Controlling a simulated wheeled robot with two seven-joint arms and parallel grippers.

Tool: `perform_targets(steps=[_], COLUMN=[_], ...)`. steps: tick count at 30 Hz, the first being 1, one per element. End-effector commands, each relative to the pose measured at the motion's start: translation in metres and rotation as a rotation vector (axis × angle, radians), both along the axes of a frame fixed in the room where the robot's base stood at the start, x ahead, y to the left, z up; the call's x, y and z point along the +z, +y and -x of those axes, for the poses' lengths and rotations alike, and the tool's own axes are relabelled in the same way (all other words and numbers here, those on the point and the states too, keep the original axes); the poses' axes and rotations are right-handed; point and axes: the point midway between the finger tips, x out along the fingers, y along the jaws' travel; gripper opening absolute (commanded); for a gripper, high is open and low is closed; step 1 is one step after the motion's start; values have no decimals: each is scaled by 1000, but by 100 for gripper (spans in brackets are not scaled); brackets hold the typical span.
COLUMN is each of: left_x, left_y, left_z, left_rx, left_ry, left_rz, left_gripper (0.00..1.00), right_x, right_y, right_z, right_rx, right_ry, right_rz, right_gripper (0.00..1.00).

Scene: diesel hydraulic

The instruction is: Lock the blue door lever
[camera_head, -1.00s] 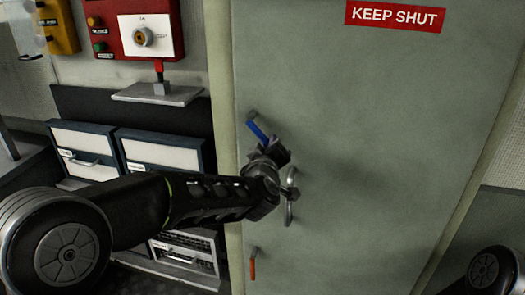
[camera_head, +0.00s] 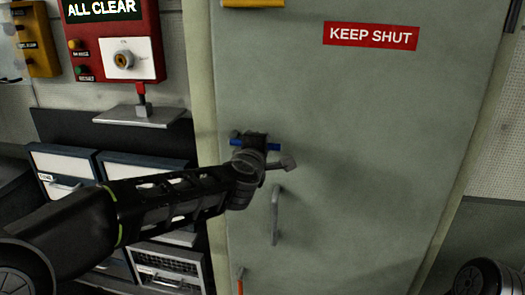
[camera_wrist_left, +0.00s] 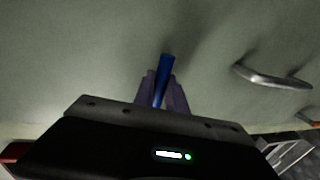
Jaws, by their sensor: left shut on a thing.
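The blue door lever (camera_head: 273,147) is on the grey-green door (camera_head: 340,110), near its left edge. In the head view it lies about level, and my gripper hides its middle. My left gripper (camera_head: 262,140) is at the lever, shut on it. In the left wrist view the blue lever (camera_wrist_left: 167,66) sticks out past the fingers of my left gripper (camera_wrist_left: 162,90), between them. My right gripper is not in view.
A grey pull handle (camera_head: 276,215) is on the door just below right of my gripper. An orange lever (camera_head: 239,284) is lower down. A red "ALL CLEAR" panel (camera_head: 88,40) and a small shelf (camera_head: 140,115) are left of the door.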

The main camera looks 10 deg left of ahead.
Motion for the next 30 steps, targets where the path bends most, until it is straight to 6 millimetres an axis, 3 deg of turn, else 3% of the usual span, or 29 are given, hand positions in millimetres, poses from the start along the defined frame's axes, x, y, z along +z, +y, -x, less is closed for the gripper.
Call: perform_targets(steps=[16,17,24,30], left_x=[5,5,4,4], left_y=[0,0,0,0], left_z=[0,0,0,0], left_rx=[1,1,1,1], left_ry=[0,0,1,1], left_rz=[43,43,40,39], left_gripper=[0,17,37,38], right_x=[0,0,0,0], right_y=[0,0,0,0], right_z=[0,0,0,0], right_rx=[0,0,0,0], right_ry=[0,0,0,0], right_rz=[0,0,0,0], right_gripper=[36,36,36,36])
